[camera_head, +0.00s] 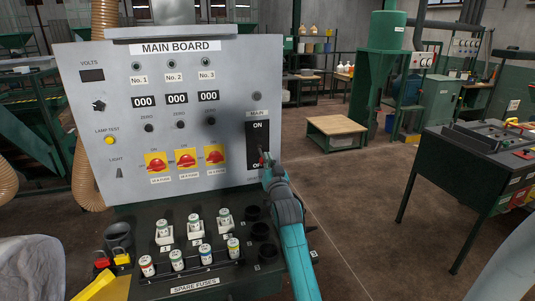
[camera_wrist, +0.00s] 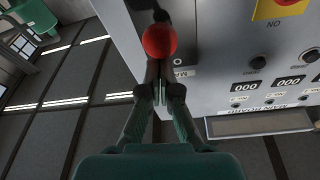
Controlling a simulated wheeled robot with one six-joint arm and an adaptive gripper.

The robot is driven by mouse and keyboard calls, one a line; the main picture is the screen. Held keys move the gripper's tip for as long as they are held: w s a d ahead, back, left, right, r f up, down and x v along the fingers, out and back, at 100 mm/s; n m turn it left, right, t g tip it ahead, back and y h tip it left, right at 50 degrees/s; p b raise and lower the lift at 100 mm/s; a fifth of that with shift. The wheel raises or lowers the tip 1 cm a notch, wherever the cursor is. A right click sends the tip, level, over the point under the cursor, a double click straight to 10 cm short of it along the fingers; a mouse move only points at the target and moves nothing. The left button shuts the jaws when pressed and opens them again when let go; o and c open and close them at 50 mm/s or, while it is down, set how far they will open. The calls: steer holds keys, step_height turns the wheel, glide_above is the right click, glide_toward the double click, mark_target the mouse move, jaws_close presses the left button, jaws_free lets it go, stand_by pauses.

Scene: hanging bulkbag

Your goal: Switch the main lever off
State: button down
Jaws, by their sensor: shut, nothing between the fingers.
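The main lever's black plate (camera_head: 257,135) is at the right of the grey main board, with ON at its top and OFF, partly hidden, at its bottom. The lever's red knob (camera_head: 261,158) shows low on the plate, near the OFF lettering. My gripper (camera_head: 266,166) is right at the knob and hides part of the plate's lower end. In the wrist view the round red knob (camera_wrist: 159,41) lies just beyond the tips of my gripper (camera_wrist: 158,80). Its fingers are together and empty. I cannot tell whether they touch the knob.
The main board (camera_head: 85,125) carries three red rotary switches on yellow plates (camera_head: 185,160). Below them a ledge holds several fuses (camera_head: 177,260) and dark round sockets (camera_head: 262,231). A green console (camera_head: 470,170) stands at the right, with open floor between.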

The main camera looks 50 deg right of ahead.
steer(key=shift+w+f, duration=0.15)
steer(key=shift+f, duration=1.3)
steer(key=shift+d+f, duration=0.1)
steer(key=shift+f, duration=0.15)
steer(key=r+v, duration=0.1)
steer(key=v, duration=1.1)
steer(key=shift+r, duration=0.15)
